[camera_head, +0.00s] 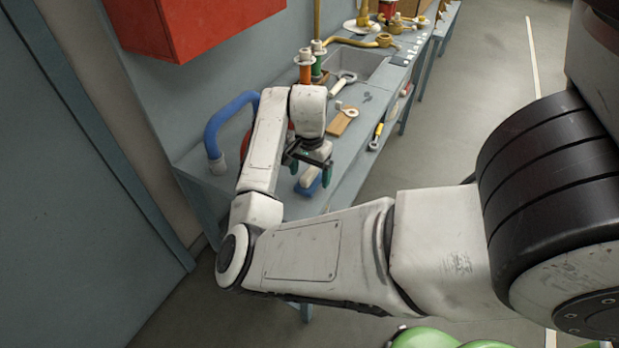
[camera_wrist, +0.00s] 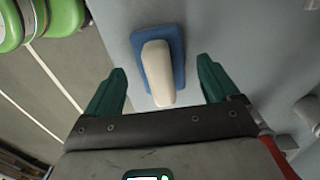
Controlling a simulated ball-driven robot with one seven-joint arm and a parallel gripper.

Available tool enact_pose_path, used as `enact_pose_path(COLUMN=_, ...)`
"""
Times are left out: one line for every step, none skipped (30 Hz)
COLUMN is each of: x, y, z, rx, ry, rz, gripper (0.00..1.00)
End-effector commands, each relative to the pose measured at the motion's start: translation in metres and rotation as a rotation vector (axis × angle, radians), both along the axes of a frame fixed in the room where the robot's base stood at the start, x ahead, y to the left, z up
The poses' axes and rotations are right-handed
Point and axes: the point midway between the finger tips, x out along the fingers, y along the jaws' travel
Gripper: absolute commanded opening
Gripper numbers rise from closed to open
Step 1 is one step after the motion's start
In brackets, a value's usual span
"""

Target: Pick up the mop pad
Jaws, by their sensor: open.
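The mop pad (camera_wrist: 178,42) is a blue slab with a cream block-shaped handle (camera_wrist: 158,73) on top. It lies on the grey-blue bench top, and in the head view the pad (camera_head: 313,187) is near the front edge at the bench's near end. My gripper (camera_wrist: 160,88) is open, with its green fingers on either side of the handle's near end in the wrist view. In the head view my gripper (camera_head: 309,169) hangs over the pad and hides part of it. I cannot tell the exact height between fingers and handle.
A blue hose (camera_head: 222,128) and a partly hidden red thing stand left of my arm. A red cabinet (camera_head: 190,22) hangs on the wall above.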

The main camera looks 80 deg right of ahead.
Motion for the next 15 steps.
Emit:
enact_pose_path(x=0.001, y=0.001, z=-0.006, rx=0.001, ry=0.001, rz=0.002, gripper=0.88)
enact_pose_path(x=0.001, y=0.001, z=-0.009, rx=0.001, ry=0.002, rz=0.002, gripper=0.88)
enact_pose_path(x=0.001, y=0.001, z=-0.013, rx=0.001, ry=0.001, rz=0.002, gripper=0.88)
enact_pose_path(x=0.001, y=0.001, z=-0.015, rx=0.000, ry=0.001, rz=0.002, gripper=0.88)
enact_pose_path(x=0.001, y=0.001, z=-0.016, rx=0.000, ry=0.000, rz=0.002, gripper=0.88)
enact_pose_path(x=0.001, y=0.001, z=-0.018, rx=0.000, ry=0.000, rz=0.001, gripper=0.88)
enact_pose_path(x=0.001, y=0.001, z=-0.018, rx=0.000, ry=-0.001, rz=0.001, gripper=0.88)
enact_pose_path(x=0.001, y=0.001, z=-0.019, rx=0.000, ry=-0.001, rz=0.001, gripper=0.88)
enact_pose_path(x=0.001, y=0.001, z=-0.019, rx=0.000, ry=-0.001, rz=0.001, gripper=0.88)
enact_pose_path(x=0.001, y=0.001, z=-0.018, rx=0.000, ry=-0.001, rz=0.001, gripper=0.88)
enact_pose_path(x=0.001, y=0.000, z=-0.018, rx=0.000, ry=-0.001, rz=0.001, gripper=0.88)
enact_pose_path(x=0.001, y=0.000, z=-0.018, rx=0.000, ry=-0.001, rz=0.001, gripper=0.88)
enact_pose_path(x=0.001, y=0.000, z=-0.018, rx=0.000, ry=-0.001, rz=0.001, gripper=0.86)
enact_pose_path(x=0.001, y=0.000, z=-0.018, rx=0.000, ry=-0.001, rz=0.001, gripper=0.83)
enact_pose_path(x=0.001, y=0.000, z=-0.018, rx=0.000, ry=-0.001, rz=0.001, gripper=0.80)
